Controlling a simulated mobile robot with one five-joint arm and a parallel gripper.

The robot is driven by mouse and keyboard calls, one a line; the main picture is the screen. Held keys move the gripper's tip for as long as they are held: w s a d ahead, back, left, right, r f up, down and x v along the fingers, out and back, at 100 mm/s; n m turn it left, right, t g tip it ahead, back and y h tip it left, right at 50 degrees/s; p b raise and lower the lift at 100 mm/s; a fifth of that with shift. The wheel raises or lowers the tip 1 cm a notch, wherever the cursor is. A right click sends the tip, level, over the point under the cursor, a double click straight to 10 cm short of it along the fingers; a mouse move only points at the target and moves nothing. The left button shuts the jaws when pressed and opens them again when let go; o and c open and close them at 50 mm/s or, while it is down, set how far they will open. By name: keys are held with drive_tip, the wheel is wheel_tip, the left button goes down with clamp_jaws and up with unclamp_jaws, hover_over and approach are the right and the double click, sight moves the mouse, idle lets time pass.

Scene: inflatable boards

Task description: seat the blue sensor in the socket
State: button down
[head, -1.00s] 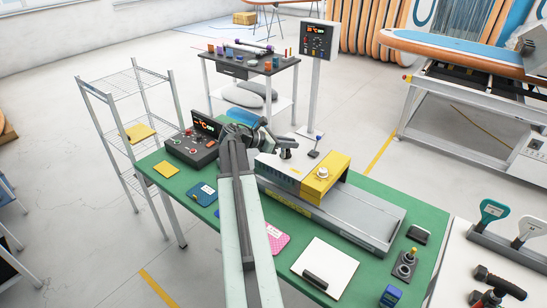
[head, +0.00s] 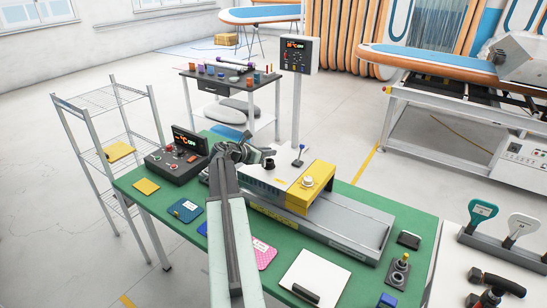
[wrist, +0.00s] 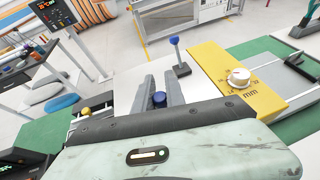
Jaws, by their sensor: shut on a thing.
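My gripper (head: 268,154) is over the white top of the machine (wrist: 120,98), left of its yellow block. In the wrist view, my two grey fingers (wrist: 160,92) stand on either side of a round blue-topped piece (wrist: 158,98), which I take for the blue sensor, and are shut on it. Its lower part is hidden. In the head view, a small dark piece (head: 268,164) shows just below my fingertips. I cannot tell whether it is the socket or part of what I hold. No socket opening is clearly visible.
A blue-knobbed lever (wrist: 175,42) stands on the white top just beyond my fingers. The yellow block (wrist: 238,82) with a white dial is to the right. A control box (head: 177,158) sits left on the green bench (head: 150,210). A blue box (head: 386,300) lies front right.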

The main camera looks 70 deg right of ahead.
drive_tip(key=d, duration=0.5)
drive_tip(key=shift+d+f, duration=0.2)
drive_tip(key=shift+f, duration=0.05)
drive_tip(key=f+b, duration=0.1)
drive_tip(key=b, duration=0.1)
drive_tip(key=d+f+b, duration=0.1)
drive_tip(key=f, duration=0.1)
drive_tip(key=shift+d+f+b, duration=0.1)
drive_tip(key=shift+f+b, duration=0.15)
drive_tip(key=shift+b, duration=0.15)
drive_tip(key=shift+f+b, duration=0.3)
drive_tip(key=shift+r, duration=0.25)
drive_tip(key=shift+f, duration=0.2)
drive_tip(key=c, duration=1.4)
unclamp_jaws()
